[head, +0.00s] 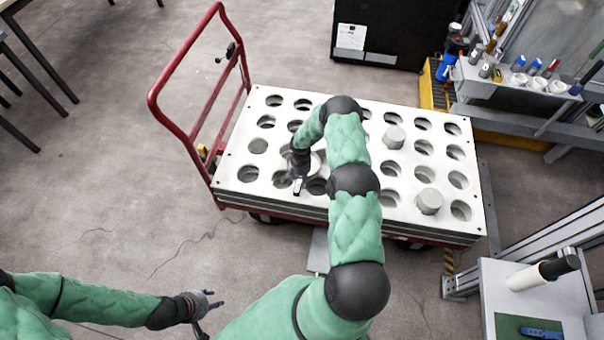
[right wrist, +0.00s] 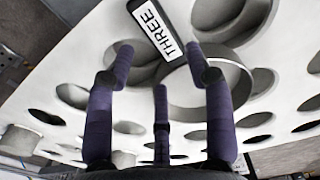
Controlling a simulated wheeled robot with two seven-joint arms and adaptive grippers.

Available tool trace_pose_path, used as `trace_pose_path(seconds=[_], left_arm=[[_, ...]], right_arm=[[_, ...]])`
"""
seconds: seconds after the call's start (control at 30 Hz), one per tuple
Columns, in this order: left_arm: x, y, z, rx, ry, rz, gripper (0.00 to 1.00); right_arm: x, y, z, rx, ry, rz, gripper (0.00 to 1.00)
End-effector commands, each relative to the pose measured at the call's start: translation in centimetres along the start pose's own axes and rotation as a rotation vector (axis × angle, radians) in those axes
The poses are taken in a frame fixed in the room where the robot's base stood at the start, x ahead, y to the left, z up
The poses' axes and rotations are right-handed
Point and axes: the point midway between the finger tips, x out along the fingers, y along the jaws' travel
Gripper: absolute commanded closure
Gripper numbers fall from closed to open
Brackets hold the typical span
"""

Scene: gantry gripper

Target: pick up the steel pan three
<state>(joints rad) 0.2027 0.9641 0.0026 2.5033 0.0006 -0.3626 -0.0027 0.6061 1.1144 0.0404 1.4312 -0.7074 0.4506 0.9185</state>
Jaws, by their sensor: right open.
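The steel pan three shows in the right wrist view as a grey round rim (right wrist: 242,78), with a dark handle or tag marked "THREE" (right wrist: 158,28) at its upper left. In the head view part of the pan (head: 315,166) shows on the white perforated plate (head: 236,196), partly hidden by my right arm. My right gripper (right wrist: 160,80) is open over the plate, its purple fingers spread close to the pan and label. Whether any finger touches the pan cannot be told. My left gripper (head: 212,302) is open and empty at the lower left, away from the plate.
The plate lies on a red-handled cart (head: 162,104). Grey cylinders (head: 395,137) stand in some holes; most holes look empty. A tool bench (head: 510,88) is at the upper right and a small white table (head: 510,275) at the lower right.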

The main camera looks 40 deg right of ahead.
Motion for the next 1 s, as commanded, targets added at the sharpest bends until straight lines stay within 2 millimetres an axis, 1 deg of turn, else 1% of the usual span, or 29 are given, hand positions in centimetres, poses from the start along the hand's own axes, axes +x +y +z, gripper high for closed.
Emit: trace_pose_path(seconds=[0.17, 0.4, 0.5, 0.8, 0.87, 0.9, 1.0], left_arm=[[0.5, -0.2, 0.0, 0.000, 0.000, 0.000, 0.60], [2.1, -0.8, -0.1, 0.000, 0.000, 0.000, 0.60], [2.4, -0.9, -0.1, 0.000, 0.000, 0.000, 0.60], [2.4, -0.8, -0.1, 0.000, 0.001, 0.000, 0.60], [2.4, -0.8, -0.1, 0.000, 0.001, 0.000, 0.60], [2.4, -0.8, -0.1, 0.000, 0.001, 0.000, 0.60], [2.4, -0.8, -0.1, 0.000, 0.001, 0.000, 0.60]], right_arm=[[1.2, -0.1, 0.1, -0.001, 0.000, -0.001, 0.47], [4.6, -0.3, 0.2, -0.002, 0.000, -0.001, 0.47], [5.4, -0.3, 0.2, -0.001, 0.001, -0.002, 0.47], [5.5, -0.3, 0.2, -0.001, 0.002, -0.002, 0.47], [5.5, -0.3, 0.2, -0.001, 0.002, -0.002, 0.64], [5.5, -0.3, 0.2, -0.001, 0.002, -0.002, 0.75], [5.5, -0.3, 0.2, -0.001, 0.002, -0.002, 1.00]])
